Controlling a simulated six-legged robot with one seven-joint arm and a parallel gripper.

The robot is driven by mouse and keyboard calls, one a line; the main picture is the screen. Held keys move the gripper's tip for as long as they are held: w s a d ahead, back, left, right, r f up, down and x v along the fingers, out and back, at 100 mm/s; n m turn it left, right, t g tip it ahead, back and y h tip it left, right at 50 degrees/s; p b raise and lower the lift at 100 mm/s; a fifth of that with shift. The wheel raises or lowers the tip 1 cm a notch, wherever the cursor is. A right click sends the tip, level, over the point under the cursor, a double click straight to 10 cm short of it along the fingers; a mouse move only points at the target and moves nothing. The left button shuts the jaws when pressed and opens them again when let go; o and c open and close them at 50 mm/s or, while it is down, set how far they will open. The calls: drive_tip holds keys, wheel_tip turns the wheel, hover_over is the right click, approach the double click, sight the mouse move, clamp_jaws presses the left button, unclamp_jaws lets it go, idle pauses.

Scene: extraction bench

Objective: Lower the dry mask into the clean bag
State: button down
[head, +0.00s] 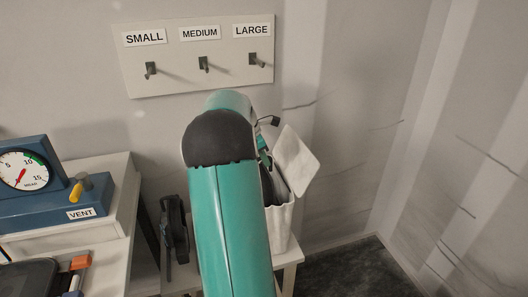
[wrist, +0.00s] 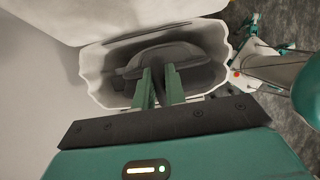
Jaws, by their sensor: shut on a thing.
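The white bag (head: 281,228) stands on a bench behind my arm, with its flap (head: 296,160) raised. In the wrist view its open, wavy rim (wrist: 90,62) surrounds the dark grey mask (wrist: 168,58). The mask sits within the bag's mouth; how deep it is and whether it touches the bottom cannot be told. My gripper (wrist: 158,72) has its two green fingers shut on the near edge of the mask. In the head view my arm hides the gripper and most of the mask.
Another dark item (head: 175,230) stands left of my arm on the bench. A blue gauge box (head: 35,190) with a VENT label is on the left table. A wall board (head: 195,65) has three empty hooks labelled SMALL, MEDIUM and LARGE. Bare wall lies right of the bag.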

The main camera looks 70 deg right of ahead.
drive_tip(key=shift+f, duration=5.35)
drive_tip(key=c, duration=1.4)
unclamp_jaws()
drive_tip(key=shift+f, duration=0.1)
drive_tip(key=shift+o, duration=0.2)
drive_tip(key=v, duration=1.4)
